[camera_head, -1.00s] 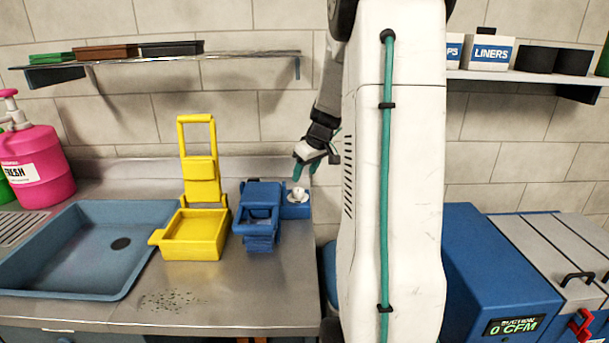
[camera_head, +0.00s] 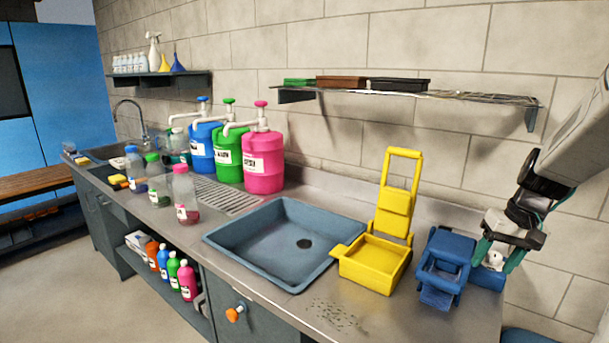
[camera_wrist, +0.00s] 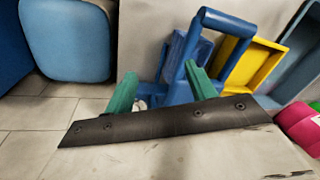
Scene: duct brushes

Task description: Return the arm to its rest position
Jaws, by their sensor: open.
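My gripper (camera_head: 498,259) is at the right of the head view, at the counter's right end, with its teal fingers apart. A small white rounded piece (camera_head: 494,260) shows between the fingers, by a low blue block (camera_head: 488,279); I cannot tell whether a finger touches it. My arm comes down from the upper right, bent at the wrist. In the wrist view my gripper (camera_wrist: 161,90) also shows two spread teal fingers, with a dark bar across their base. A bit of white (camera_wrist: 141,104) shows beside the left finger.
A blue wringer-like frame (camera_head: 443,264) stands just left of my gripper, then a yellow one (camera_head: 379,258) and a grey-blue sink basin (camera_head: 234,241). A wall shelf (camera_head: 460,97) hangs above. Pump jugs (camera_head: 263,162) stand farther left. Floor is clear at lower left.

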